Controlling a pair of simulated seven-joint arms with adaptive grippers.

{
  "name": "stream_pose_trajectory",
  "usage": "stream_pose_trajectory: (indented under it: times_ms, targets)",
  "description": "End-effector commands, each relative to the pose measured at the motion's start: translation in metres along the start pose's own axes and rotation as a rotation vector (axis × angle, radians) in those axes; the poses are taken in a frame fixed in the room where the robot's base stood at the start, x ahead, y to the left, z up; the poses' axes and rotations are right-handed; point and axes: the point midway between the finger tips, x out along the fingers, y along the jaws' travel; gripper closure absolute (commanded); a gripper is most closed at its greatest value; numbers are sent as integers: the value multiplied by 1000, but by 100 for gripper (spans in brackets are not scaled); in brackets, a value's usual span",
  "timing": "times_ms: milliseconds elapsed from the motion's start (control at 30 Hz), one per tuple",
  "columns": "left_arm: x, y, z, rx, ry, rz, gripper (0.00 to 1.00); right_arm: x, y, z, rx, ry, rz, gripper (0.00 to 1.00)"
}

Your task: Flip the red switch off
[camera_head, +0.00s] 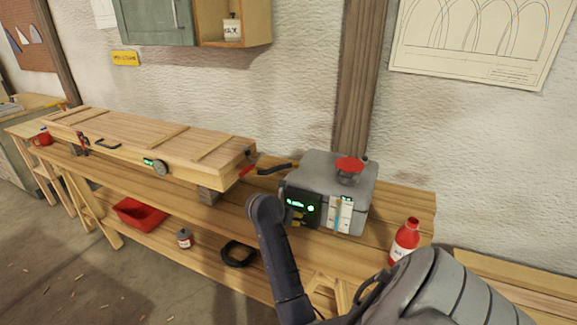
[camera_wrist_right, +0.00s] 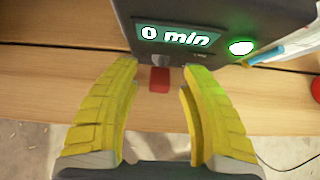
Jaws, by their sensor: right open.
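The red switch (camera_wrist_right: 159,80) shows in the right wrist view as a small red tab at the lower edge of the grey box (camera_wrist_right: 125,12), under its display. In the head view I cannot make the switch out; my right arm and gripper are in front of that side. The grey box (camera_head: 322,170) stands on the bench with a lit panel on its front. My right gripper (camera_wrist_right: 161,70) has yellow fingers, spread open and empty, one on each side of the switch in the picture. I cannot tell whether they touch it. My left gripper is not in view.
The display (camera_wrist_right: 178,35) reads "0 min", beside a lit green button (camera_wrist_right: 242,47). A red funnel (camera_head: 349,164) tops the box, and a red bottle (camera_head: 405,241) stands right of it. A long wooden box (camera_head: 140,135) fills the bench's left part. A red tray (camera_head: 140,212) sits below.

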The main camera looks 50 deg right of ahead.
Motion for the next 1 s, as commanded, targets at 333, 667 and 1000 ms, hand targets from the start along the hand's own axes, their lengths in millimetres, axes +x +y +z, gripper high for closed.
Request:
stream_pose_trajectory:
  times_ms: [333, 667, 1000]
  targets:
    - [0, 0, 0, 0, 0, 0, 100, 1, 0, 0, 0, 1, 0, 57]
    - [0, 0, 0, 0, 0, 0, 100, 1, 0, 0, 0, 1, 0, 96]
    - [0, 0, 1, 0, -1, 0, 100, 1, 0, 1, 1, -3, 0, 100]
